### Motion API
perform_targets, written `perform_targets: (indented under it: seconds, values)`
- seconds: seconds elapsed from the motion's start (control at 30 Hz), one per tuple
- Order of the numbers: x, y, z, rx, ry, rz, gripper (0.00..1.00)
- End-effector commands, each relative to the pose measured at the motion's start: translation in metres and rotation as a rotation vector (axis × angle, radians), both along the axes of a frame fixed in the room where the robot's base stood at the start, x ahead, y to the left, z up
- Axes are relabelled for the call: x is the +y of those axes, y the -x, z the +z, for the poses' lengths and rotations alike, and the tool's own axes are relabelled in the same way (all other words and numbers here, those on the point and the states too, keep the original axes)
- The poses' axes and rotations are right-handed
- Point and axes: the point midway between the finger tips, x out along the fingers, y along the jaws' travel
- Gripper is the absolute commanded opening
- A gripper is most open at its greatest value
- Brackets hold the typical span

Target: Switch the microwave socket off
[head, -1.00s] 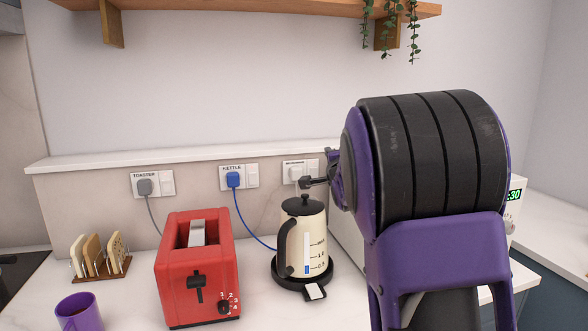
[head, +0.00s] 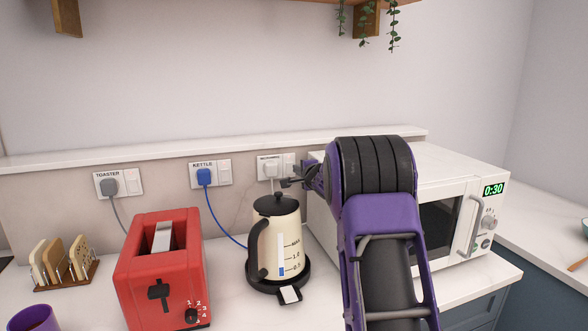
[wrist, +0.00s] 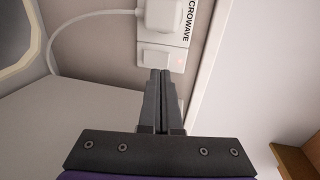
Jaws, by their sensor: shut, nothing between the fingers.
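The microwave socket (head: 264,160) is a white wall plate at the right end of the row of sockets, with a white plug (head: 270,171) in it. In the wrist view the plate (wrist: 175,40) shows part of its "MICROWAVE" label, the plug (wrist: 163,14), a white rocker switch (wrist: 155,58) and a small lit red light. My gripper (wrist: 158,73) is shut and empty, its fingertips at the lower edge of the switch; I cannot tell whether they touch. In the head view my gripper (head: 284,183) is just below the plate, partly covering its lower right.
The white microwave (head: 463,233), reading 0:30, stands right of the socket, behind my arm. The cream kettle (head: 268,240) stands just below my gripper. The kettle socket (head: 224,174), toaster socket (head: 133,181) and red toaster (head: 150,270) are left. A ledge (head: 130,154) runs above the sockets.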

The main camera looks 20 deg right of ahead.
Motion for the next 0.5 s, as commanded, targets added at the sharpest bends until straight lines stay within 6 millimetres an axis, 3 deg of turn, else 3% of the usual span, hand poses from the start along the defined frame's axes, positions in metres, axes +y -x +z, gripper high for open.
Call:
perform_targets:
  seconds: [0.2, 0.5]
  values:
    - [0.000, -0.026, -0.005, 0.000, 0.002, 0.000, 0.00]
    - [0.000, -0.035, -0.007, 0.001, 0.001, -0.001, 0.00]
